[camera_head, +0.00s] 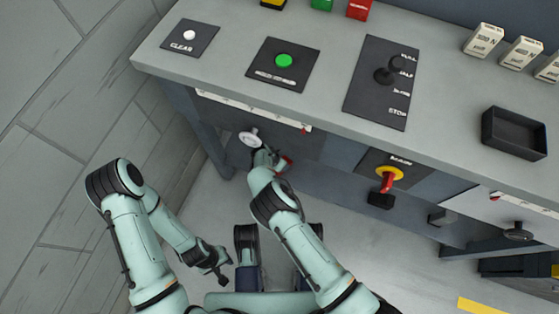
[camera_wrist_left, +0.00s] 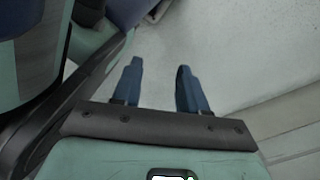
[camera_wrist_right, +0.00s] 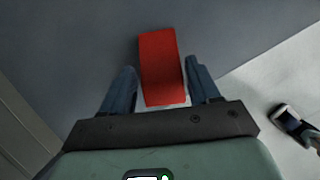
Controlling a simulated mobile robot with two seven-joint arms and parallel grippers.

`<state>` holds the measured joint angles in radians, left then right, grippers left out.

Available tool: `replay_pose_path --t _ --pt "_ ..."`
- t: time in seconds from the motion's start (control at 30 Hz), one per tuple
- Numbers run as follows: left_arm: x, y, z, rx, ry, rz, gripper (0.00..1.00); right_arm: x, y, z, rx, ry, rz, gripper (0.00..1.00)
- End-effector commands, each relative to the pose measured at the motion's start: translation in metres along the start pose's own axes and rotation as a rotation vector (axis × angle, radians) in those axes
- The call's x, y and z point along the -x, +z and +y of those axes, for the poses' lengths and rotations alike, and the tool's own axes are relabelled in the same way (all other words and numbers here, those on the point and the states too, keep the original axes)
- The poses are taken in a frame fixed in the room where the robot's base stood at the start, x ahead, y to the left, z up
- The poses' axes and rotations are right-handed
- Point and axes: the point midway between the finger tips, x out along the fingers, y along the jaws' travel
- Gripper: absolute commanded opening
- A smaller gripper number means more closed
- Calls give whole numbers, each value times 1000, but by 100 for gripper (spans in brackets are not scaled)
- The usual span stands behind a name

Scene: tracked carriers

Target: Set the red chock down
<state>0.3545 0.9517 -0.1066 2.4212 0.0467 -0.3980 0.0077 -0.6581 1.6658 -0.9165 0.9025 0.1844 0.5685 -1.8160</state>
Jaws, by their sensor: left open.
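The red chock (camera_wrist_right: 162,68) shows as a red block between the two fingers of my right gripper (camera_wrist_right: 160,80) in the right wrist view. The fingers flank it closely, and a narrow light gap shows beside the left finger in the picture. In the head view the chock (camera_head: 284,163) is a small red patch beside my right gripper (camera_head: 266,157), low in front of the bench; the arm partly hides it. My left gripper (camera_head: 217,264) is open and empty; its spread fingers (camera_wrist_left: 160,80) show over grey floor in the left wrist view.
The bench (camera_head: 230,80) carries a green button (camera_head: 284,61), a lever panel (camera_head: 380,85) and a black tray (camera_head: 515,133).

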Motion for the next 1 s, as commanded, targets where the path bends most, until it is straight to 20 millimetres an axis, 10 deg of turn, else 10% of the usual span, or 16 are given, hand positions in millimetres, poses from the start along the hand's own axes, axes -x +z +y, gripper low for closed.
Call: replay_pose_path --t 0.47,0.73,1.0 --pt "0 0 0 0 0 0 43 10 4 1 0 3 -2 78" --pt "29 -30 28 -40 55 126 43 70 6 1 -1 4 1 78" --pt "50 -49 46 -63 92 210 43 90 -60 2 5 1 0 78"
